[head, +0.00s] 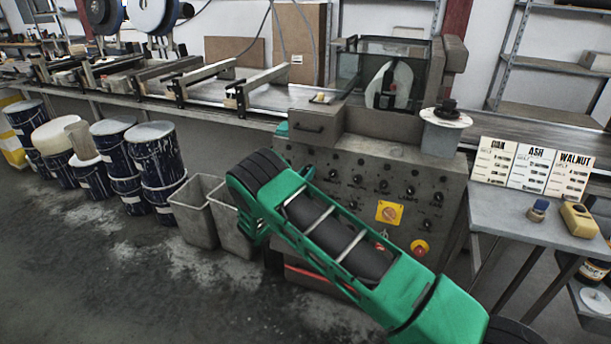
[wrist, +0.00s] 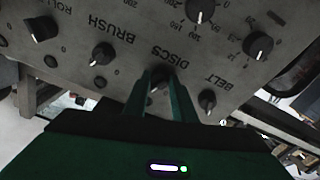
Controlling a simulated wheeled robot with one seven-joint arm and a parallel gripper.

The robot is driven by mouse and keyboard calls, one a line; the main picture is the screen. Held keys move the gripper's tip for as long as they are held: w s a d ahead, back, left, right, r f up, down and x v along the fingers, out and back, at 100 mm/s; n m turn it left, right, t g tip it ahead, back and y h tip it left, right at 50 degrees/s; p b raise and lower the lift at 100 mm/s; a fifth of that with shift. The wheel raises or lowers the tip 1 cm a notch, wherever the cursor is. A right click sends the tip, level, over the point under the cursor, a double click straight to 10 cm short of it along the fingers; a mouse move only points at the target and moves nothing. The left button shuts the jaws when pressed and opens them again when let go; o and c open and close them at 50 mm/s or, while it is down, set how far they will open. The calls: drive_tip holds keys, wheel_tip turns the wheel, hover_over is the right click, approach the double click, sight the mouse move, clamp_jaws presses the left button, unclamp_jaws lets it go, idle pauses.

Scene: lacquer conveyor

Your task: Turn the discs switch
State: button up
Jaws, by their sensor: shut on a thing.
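The control panel (head: 400,175) is a worn grey metal front with several black knobs. In the wrist view the panel (wrist: 130,75) appears upside down, with the labels BRUSH, DISCS and BELT. The discs switch (wrist: 161,77) is a dark knob beside the DISCS lettering. My gripper (wrist: 163,84) has its two green fingers on either side of this knob and is shut on it. The fingers hide much of the knob, so its pointer direction is unclear. In the head view my green arm crosses in front of the panel, and the fingertips are hidden.
The brush knob (wrist: 102,53) and belt knob (wrist: 207,101) sit close on either side. A yellow-plated switch (head: 389,212) and a red-and-yellow knob (head: 420,248) are lower on the panel. Grey bins (head: 196,212) stand left; a small table (head: 510,222) stands right.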

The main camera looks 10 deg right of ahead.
drive_tip(key=n+y, duration=0.1)
drive_tip(key=n, duration=0.5)
drive_tip(key=shift+a+r+t, duration=0.1)
drive_tip(key=shift+t, duration=0.2)
drive_tip(key=n+y, duration=0.1)
drive_tip(key=n, duration=0.4)
drive_tip(key=shift+n+y, duration=0.3)
drive_tip(key=shift+y, duration=0.1)
drive_tip(key=o, duration=1)
drive_tip(key=shift+s, duration=0.1)
drive_tip(key=v, duration=1)
drive_tip(key=shift+s+a, duration=0.1)
drive_tip(key=shift+s, duration=0.15)
